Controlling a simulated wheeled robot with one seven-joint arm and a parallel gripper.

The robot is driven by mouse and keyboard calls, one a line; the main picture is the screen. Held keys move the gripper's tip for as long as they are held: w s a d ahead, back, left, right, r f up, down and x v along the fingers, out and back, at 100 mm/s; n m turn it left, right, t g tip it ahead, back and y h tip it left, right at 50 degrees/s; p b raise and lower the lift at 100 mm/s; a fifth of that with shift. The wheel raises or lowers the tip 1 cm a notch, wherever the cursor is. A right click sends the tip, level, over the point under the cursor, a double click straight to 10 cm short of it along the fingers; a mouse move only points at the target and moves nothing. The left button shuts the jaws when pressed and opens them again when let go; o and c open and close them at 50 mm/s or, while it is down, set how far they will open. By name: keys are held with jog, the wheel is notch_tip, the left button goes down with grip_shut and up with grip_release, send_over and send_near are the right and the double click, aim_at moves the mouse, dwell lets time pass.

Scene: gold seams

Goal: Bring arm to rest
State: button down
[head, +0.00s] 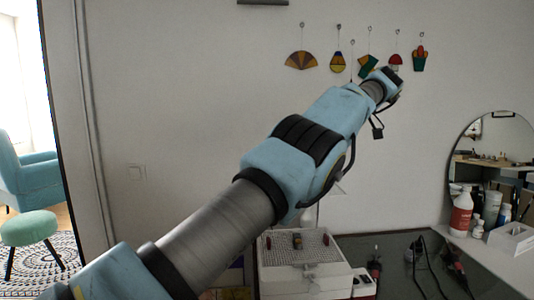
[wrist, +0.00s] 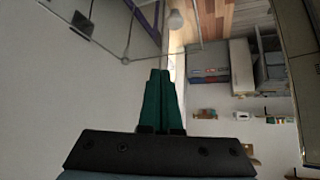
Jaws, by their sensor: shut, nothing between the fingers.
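My blue and grey arm (head: 305,150) reaches from the lower left of the head view up to the right. It is stretched out, and its far end is in front of the wall near the hanging ornaments. My gripper (wrist: 160,73) shows in the wrist view as two green fingers side by side, shut and empty. In the head view its fingers cannot be made out beyond the dark wrist end.
Small coloured ornaments (head: 301,61) hang on the wall around the arm's far end. Below stand a white perforated-top box (head: 305,278), a dark worktop (head: 400,280), a red-and-white bottle (head: 461,210) and a round mirror (head: 492,150). A green stool (head: 28,228) stands left.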

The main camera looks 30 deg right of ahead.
jog(key=shift+w, duration=0.1)
jog(key=w+a+f+m+g, duration=0.2)
jog(key=w+a+f+g, duration=0.1)
jog(key=w+a, duration=1.2)
jog(key=w+a+f+m+g+h, duration=0.1)
jog(key=w+a+f, duration=0.1)
jog(key=a, duration=0.4)
jog(key=w+a+f+m+g+h, duration=0.1)
jog(key=w+a+f, duration=0.15)
jog(key=a, duration=0.35)
jog(key=s+a+f+m+h, duration=0.1)
jog(key=s+a+f, duration=0.25)
jog(key=a, duration=0.45)
jog(key=s+a+f+m+h, duration=0.1)
jog(key=s+a+f, duration=0.1)
jog(key=s+a, duration=0.4)
jog(key=s+a+f+m+h, duration=0.1)
jog(key=s+a+f+m, duration=0.15)
jog(key=a, duration=0.65)
jog(key=s+a+f, duration=0.2)
jog(key=s, duration=0.3)
jog(key=s+a+f, duration=0.2)
jog(key=s+a, duration=0.1)
jog(key=s, duration=0.3)
jog(key=shift+a+f, duration=0.25)
jog(key=shift+a, duration=0.1)
